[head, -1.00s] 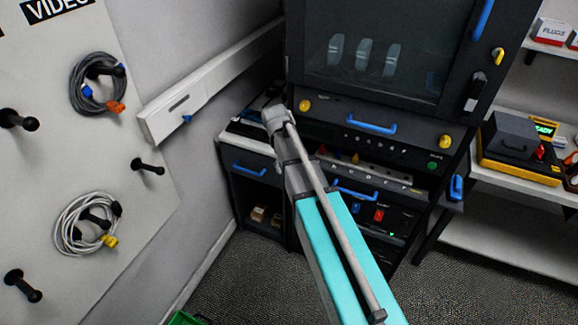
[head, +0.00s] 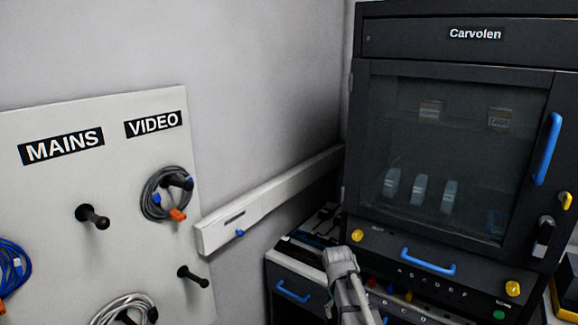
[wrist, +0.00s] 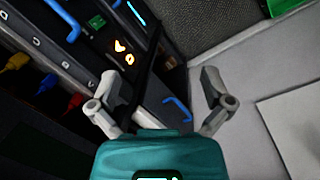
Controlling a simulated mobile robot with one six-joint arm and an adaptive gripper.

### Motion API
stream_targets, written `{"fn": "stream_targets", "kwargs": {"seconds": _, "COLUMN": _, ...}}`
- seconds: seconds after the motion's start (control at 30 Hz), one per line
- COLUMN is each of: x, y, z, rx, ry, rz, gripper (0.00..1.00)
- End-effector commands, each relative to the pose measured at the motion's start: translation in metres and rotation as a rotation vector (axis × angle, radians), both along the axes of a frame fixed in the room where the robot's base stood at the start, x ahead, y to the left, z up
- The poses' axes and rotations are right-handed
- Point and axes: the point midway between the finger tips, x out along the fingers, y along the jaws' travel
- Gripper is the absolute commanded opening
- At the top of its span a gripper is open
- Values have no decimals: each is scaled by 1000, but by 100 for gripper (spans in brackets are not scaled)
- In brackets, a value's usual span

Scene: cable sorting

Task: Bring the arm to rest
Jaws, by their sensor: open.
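My gripper (wrist: 170,98) is open in the wrist view, its two grey fingers apart with nothing between them. Beyond the fingers are a dark cabinet front, a blue handle (wrist: 177,108) and the pale wall. In the head view only a grey part of my arm shows at the bottom, in front of the black cabinet (head: 450,85); the fingers are out of sight there.
A pegboard (head: 60,240) with MAINS and VIDEO labels stands at the left. A grey cable coil (head: 150,197) and a blue coil (head: 14,268) hang on it. A white wall rail (head: 270,198) runs to the cabinet. Blue handles (head: 428,262) stick out of the cabinet front.

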Motion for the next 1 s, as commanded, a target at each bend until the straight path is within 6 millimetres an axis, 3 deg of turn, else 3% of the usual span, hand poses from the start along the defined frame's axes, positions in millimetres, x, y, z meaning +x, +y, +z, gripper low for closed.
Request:
{"fn": "stream_targets", "kwargs": {"seconds": 0.03, "x": -24, "y": -3, "z": 0, "rx": 15, "ry": -12, "rz": -40, "gripper": 100}}
{"fn": "stream_targets", "kwargs": {"seconds": 0.2, "x": -73, "y": -7, "z": -1, "rx": 67, "ry": -50, "rz": -186, "gripper": 100}}
{"fn": "stream_targets", "kwargs": {"seconds": 0.4, "x": -106, "y": -7, "z": -2, "rx": 110, "ry": -75, "rz": -302, "gripper": 100}}
{"fn": "stream_targets", "kwargs": {"seconds": 1.0, "x": -108, "y": -7, "z": -2, "rx": 118, "ry": -79, "rz": -324, "gripper": 100}}
